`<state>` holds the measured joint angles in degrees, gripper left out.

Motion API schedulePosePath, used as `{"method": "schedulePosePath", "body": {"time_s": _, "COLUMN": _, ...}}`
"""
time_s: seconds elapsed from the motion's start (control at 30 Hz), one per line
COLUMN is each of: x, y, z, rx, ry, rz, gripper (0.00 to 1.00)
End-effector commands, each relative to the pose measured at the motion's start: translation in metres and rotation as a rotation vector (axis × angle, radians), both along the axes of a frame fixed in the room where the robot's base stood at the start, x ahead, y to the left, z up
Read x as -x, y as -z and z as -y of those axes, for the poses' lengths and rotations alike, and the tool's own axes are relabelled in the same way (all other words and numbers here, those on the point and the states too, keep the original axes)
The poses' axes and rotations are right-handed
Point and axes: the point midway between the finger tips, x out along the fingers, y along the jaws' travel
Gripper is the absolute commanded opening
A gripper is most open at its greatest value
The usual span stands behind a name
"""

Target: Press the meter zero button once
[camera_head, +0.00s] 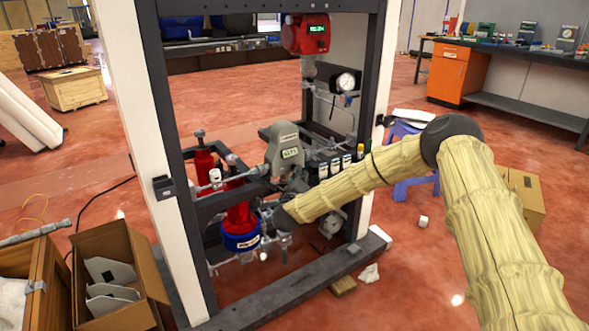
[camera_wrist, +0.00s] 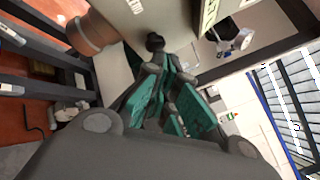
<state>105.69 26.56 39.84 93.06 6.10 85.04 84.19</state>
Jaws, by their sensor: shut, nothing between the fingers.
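A grey meter housing (camera_head: 284,148) with small light label or display plates sits in the middle of the dark frame. A red instrument (camera_head: 305,36) with a lit green display hangs higher up. I cannot make out a zero button on either. My gripper (camera_wrist: 157,42) is shut and empty in the wrist view, its dark tips close to a pale grey surface. I cannot tell whether they touch it. In the head view my wrist is low in front of the frame, just below the grey housing, and the fingers are hard to make out.
A red cylinder with a blue band (camera_head: 241,238), pipes and a round gauge (camera_head: 346,81) crowd the frame around my wrist. White-sided uprights (camera_head: 140,110) flank the opening. An open cardboard box (camera_head: 150,268) stands at left, a purple stool (camera_head: 402,185) at right.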

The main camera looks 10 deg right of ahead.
Motion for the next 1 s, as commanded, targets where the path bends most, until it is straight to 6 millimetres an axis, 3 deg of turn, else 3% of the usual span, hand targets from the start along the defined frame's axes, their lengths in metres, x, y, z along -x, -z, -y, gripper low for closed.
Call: {"method": "schedulePosePath", "body": {"time_s": 1.0, "x": -0.0070, "y": -0.0002, "z": -0.0025, "rx": 0.000, "ry": 0.000, "rz": 0.000, "gripper": 0.00}}
